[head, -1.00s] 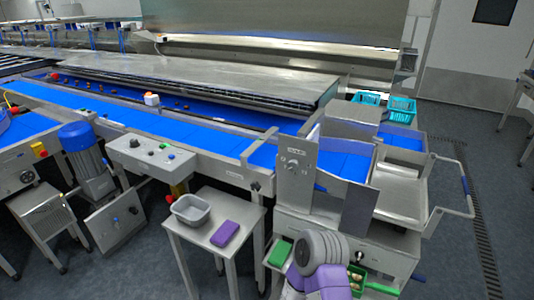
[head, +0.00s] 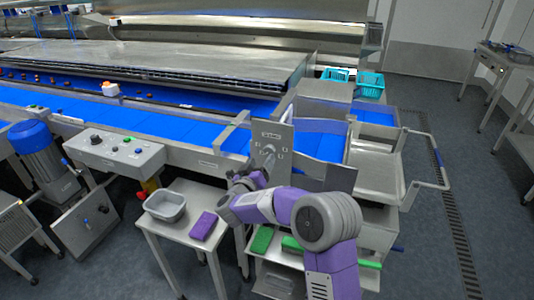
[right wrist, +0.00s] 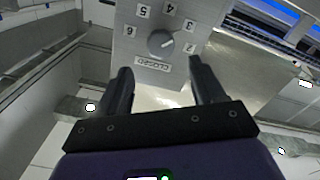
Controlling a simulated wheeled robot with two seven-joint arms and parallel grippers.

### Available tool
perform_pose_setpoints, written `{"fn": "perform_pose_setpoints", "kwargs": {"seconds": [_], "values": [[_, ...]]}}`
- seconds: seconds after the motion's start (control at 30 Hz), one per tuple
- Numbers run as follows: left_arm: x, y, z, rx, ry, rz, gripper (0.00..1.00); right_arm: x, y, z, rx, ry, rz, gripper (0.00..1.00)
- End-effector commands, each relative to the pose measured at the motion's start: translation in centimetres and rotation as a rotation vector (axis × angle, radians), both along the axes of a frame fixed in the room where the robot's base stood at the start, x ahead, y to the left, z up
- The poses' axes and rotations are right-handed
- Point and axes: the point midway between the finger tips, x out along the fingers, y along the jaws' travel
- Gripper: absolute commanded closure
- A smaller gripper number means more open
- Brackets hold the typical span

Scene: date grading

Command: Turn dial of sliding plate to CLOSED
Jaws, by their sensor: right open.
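The sliding plate (head: 285,135) is an upright grey metal plate at the end of the blue belt. In the right wrist view, its face (right wrist: 200,12) carries a round grey dial (right wrist: 160,43) ringed by number labels and a CLOSED label (right wrist: 153,63). The dial's pointer looks turned toward the numbered side, away from CLOSED; the exact number is hard to tell. My right gripper (right wrist: 160,75) is open and empty, its fingers pointing at the plate just short of the dial. In the head view my right gripper (head: 266,166) partly covers the plate. My left gripper is not in view.
A small table (head: 178,236) left of my right arm holds a grey tub (head: 165,207) and a purple cloth-like block (head: 203,226). Teal baskets (head: 370,85) stand behind the plate. A control box (head: 115,150) is at the left. Open floor lies at the right.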

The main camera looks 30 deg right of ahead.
Motion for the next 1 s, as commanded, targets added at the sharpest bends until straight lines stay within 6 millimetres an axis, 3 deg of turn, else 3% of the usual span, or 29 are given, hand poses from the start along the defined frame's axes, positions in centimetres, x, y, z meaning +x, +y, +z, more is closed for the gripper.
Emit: {"fn": "perform_pose_setpoints", "kwargs": {"seconds": [0.4, 0.8, 0.87, 1.0], "values": [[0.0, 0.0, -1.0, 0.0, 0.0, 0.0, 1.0, 3.8, -4.5, -0.3, 0.001, 0.002, 0.001, 0.32], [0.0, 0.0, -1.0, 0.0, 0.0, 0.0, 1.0, 4.4, -5.2, -0.2, 0.001, 0.003, 0.003, 0.32], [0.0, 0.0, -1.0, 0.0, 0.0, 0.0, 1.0, 4.4, -5.2, -0.2, 0.001, 0.003, 0.003, 0.38], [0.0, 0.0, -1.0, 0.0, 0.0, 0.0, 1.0, 4.4, -5.2, -0.2, 0.0, 0.003, 0.004, 0.59]]}}
